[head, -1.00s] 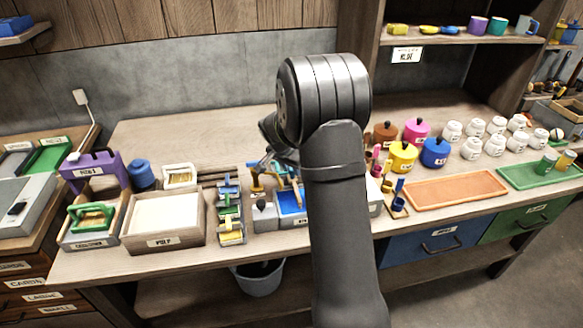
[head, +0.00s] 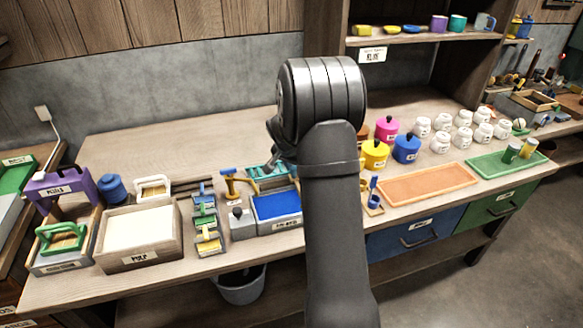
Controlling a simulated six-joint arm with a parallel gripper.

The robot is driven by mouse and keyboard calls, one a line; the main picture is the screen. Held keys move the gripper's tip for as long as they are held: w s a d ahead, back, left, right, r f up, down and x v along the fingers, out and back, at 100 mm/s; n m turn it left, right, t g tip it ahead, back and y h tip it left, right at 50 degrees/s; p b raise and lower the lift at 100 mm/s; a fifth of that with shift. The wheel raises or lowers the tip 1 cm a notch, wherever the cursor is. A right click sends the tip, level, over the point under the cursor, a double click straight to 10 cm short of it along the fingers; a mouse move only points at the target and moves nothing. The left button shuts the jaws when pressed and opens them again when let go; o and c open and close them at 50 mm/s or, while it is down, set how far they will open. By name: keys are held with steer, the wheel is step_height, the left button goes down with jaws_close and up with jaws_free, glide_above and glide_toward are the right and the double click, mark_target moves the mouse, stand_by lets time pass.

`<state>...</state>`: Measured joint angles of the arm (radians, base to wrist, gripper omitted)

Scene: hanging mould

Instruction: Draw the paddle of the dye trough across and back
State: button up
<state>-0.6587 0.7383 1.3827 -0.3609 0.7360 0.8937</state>
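A blue-filled trough (head: 276,206) with a small label on its front stands near the bench's front edge, just left of my forearm. It looks like the dye trough, but the label is too small to read surely. A grey block with a dark knob (head: 241,222) sits against its left side. A teal rack-like piece (head: 262,172) lies behind it. I cannot make out which part is the paddle; the trough's right end is hidden by my arm. My gripper (head: 279,150) shows only as a dark sliver behind my wrist, above and behind the trough. Its fingers are hidden.
A wooden pulp box (head: 138,232), small coloured clamps (head: 206,228) and a yellow-handled tool (head: 229,184) stand left of the trough. Right of my arm are lidded pots (head: 406,148), white jars (head: 441,142) and an orange tray (head: 427,184). The bench's back left is clear.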

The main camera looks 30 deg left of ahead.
steer(key=shift+o, duration=0.8)
steer(key=shift+s+a+r, duration=0.1)
steer(key=shift+s+r, duration=0.05)
steer(key=shift+r, duration=0.05)
steer(key=v, duration=1.7)
steer(key=x, duration=1.7)
steer(key=shift+f, duration=0.2)
steer(key=shift+a, duration=0.1)
steer(key=shift+s+a, duration=0.1)
steer(key=shift+s, duration=0.05)
